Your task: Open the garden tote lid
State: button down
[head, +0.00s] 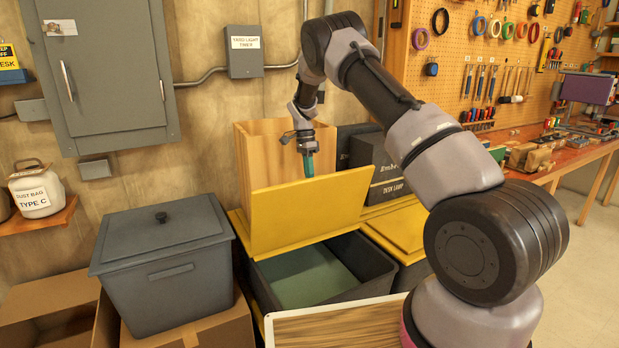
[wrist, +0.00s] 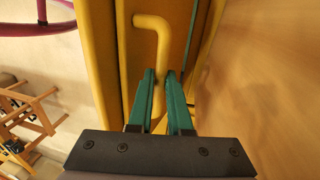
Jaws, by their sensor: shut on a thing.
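The garden tote (head: 372,274) is a dark grey bin with a yellow rim, standing on the floor in the middle of the head view. Its yellow lid (head: 305,212) is raised and stands tilted up at the back, so the greenish inside of the tote shows. My gripper (head: 309,168) is at the lid's upper edge, on its far side. In the wrist view, the green fingers (wrist: 160,76) are shut on the yellow bent handle (wrist: 152,22) of the lid. The handle is hidden in the head view.
A grey lidded bin (head: 165,260) stands on a cardboard box at the left. A tall wooden box (head: 258,150) is close behind the raised lid. A second yellow lid (head: 402,230) and a black desk-lamp box (head: 385,168) are to the right. A wood-topped panel (head: 335,325) is in front.

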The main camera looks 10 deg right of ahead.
jog(key=c, duration=0.8)
grip_release()
jog(key=shift+a+f, duration=0.15)
jog(key=shift+f, duration=0.1)
jog(key=shift+c, duration=0.2)
jog(key=shift+r, duration=0.1)
jog(key=v, duration=1)
jog(key=shift+r, duration=0.4)
jog(key=shift+w, duration=0.15)
